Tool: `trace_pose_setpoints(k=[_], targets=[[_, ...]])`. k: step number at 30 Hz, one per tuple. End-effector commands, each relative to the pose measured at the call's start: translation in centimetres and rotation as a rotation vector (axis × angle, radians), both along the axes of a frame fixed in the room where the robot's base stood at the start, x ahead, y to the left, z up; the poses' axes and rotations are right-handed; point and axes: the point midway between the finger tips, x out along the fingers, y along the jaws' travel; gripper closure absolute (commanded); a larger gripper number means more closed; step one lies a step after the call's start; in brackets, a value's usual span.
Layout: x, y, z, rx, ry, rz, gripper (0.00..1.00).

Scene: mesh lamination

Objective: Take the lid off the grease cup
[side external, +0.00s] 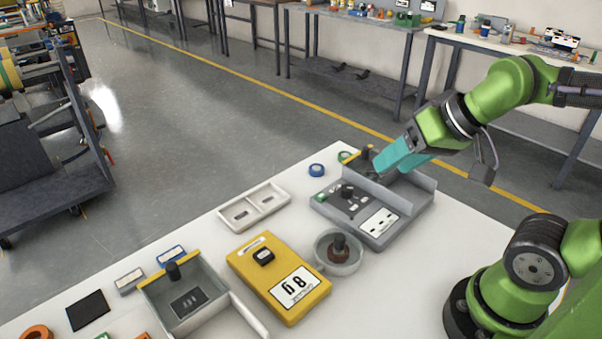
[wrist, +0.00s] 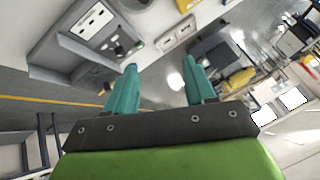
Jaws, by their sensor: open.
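A round grey, see-through cup (side external: 322,258), which I take to be the grease cup, stands on the white table between the yellow box and the grey device. A lid with an upright black knob (side external: 339,243) appears to sit on it, with dark red-brown showing around the knob's foot. Whether the red-brown is lid or contents is unclear. My gripper (side external: 379,168) has teal fingers and is above the back of the grey device, behind and to the right of the cup. In the wrist view my gripper (wrist: 160,66) is open with nothing between its fingers.
The grey device (side external: 352,202) has raised walls near my fingers. A yellow box (side external: 240,262) is left of the cup. An open bin with a black-knobbed bar (side external: 205,315) is at front left. A white two-part tray (side external: 232,222) and blue roll (side external: 317,170) lie farther back.

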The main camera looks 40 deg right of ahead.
Motion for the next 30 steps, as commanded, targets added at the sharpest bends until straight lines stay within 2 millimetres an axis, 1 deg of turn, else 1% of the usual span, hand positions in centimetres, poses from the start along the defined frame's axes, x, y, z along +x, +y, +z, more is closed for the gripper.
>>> trace_pose_setpoints(k=[5,8,11,15,21,24,26,28,30], targets=[[0.0,0.1,-0.1,0.0,0.004,0.006,0.46],[0.4,0.7,-0.9,0.0,0.047,0.03,0.46],[1.7,1.5,-1.5,-0.019,0.118,0.073,0.46],[4.1,3.0,-2.5,-0.067,0.284,0.135,0.46],[7.2,4.5,-3.8,-0.159,0.501,0.16,0.46],[8.2,4.7,-3.9,-0.196,0.574,0.14,0.46],[8.6,4.5,-3.4,-0.208,0.597,0.115,0.46],[8.4,4.2,-3.1,-0.211,0.609,0.097,0.46],[8.1,4.2,-3.8,-0.21,0.623,0.09,0.46]])
